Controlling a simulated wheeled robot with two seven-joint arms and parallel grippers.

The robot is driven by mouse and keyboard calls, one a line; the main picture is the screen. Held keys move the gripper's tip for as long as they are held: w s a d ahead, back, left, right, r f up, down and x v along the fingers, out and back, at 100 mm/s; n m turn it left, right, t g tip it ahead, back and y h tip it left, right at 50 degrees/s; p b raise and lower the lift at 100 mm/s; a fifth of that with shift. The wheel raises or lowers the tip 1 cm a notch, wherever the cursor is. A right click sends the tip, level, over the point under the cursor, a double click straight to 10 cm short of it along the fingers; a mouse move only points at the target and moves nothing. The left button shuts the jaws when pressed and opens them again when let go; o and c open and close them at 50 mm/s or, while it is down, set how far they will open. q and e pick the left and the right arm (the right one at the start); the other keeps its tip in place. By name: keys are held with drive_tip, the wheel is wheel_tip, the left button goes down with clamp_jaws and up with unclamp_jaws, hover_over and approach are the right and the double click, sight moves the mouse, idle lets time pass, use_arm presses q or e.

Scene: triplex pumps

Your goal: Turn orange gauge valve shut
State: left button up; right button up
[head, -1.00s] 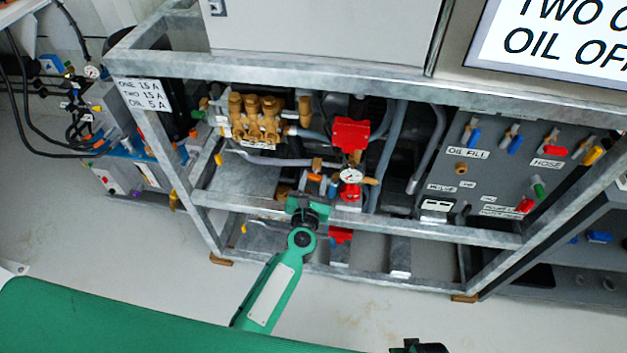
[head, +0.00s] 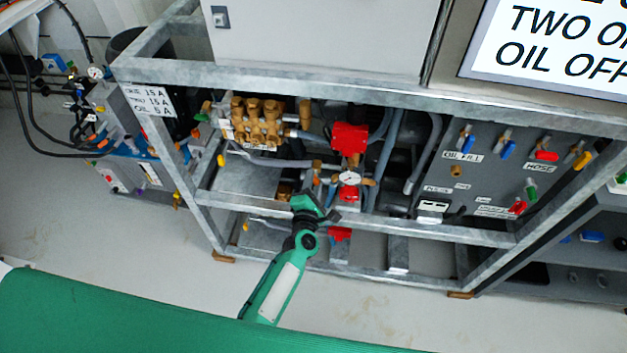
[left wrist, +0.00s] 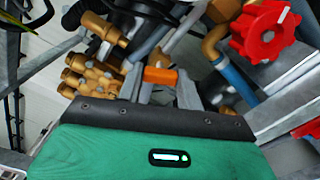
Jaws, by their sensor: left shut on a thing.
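The orange gauge valve handle (left wrist: 160,76) shows between my left gripper's two grey fingers in the left wrist view. My left gripper (head: 316,190) is shut on this handle, reaching into the metal frame from the front. In the head view the gripper hides most of the valve. The round white gauge (head: 349,179) sits just to the right of the gripper. How far the valve is turned I cannot tell. My right gripper is not in view.
Brass pump fittings (head: 262,118) stand left of the gauge. A red part (head: 350,138) is above it, and a red handwheel (left wrist: 265,32) is close in the left wrist view. The frame's lower rail (head: 440,232) runs across the front. The floor in front is clear.

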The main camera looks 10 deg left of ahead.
use_arm(q)
drive_tip(key=m+p, duration=0.1)
drive_tip(key=m, duration=0.2)
drive_tip(key=shift+m+p, duration=0.45)
drive_tip(key=shift+m, duration=0.65)
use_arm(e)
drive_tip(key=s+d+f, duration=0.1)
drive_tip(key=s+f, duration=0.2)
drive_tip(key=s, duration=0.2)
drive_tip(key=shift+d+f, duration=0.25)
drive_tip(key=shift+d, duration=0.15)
use_arm(q)
drive_tip(key=shift+f, duration=0.1)
drive_tip(key=o, duration=1)
drive_tip(key=s+b, duration=0.1)
drive_tip(key=s, duration=1.3)
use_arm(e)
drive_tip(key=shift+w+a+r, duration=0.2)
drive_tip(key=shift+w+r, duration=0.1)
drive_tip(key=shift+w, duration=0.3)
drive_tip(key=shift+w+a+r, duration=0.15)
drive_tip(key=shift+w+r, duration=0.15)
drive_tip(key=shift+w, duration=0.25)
